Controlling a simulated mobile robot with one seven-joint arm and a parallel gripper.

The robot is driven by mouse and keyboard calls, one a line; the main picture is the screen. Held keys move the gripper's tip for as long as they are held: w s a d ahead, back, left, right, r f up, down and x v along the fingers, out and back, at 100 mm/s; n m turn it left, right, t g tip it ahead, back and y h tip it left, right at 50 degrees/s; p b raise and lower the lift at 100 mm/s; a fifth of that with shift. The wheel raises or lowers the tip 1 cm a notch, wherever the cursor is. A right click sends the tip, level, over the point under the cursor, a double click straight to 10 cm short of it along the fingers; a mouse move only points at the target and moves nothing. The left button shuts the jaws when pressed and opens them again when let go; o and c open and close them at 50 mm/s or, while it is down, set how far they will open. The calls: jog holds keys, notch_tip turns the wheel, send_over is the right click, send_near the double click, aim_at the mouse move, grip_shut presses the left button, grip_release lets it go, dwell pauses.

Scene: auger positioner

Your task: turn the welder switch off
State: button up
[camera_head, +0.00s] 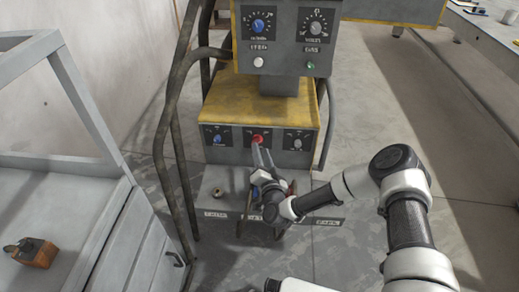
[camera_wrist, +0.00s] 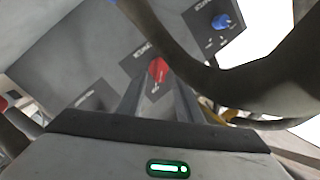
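The welder (camera_head: 262,108) is a grey box with a yellow top and three knobs on its front panel. Its middle knob is a red switch (camera_head: 257,138), which also shows in the wrist view (camera_wrist: 158,69). My gripper (camera_head: 260,149) reaches up to the red switch from below, its fingertips at or just in front of it. In the wrist view the narrow grey fingers (camera_wrist: 160,88) point at the red switch. Whether they touch or clasp it, I cannot tell. The fingers partly cover the switch and its lower markings.
A blue knob (camera_head: 217,139) is left of the switch and a pale knob (camera_head: 297,143) right of it. Thick cables (camera_head: 172,130) hang at the left, and one dark cable (camera_wrist: 230,85) crosses close to my wrist camera. A grey cabinet (camera_head: 110,215) stands at the left.

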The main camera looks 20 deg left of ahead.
jog(key=shift+b+x, duration=0.3)
jog(key=shift+x, duration=1.5)
grip_shut()
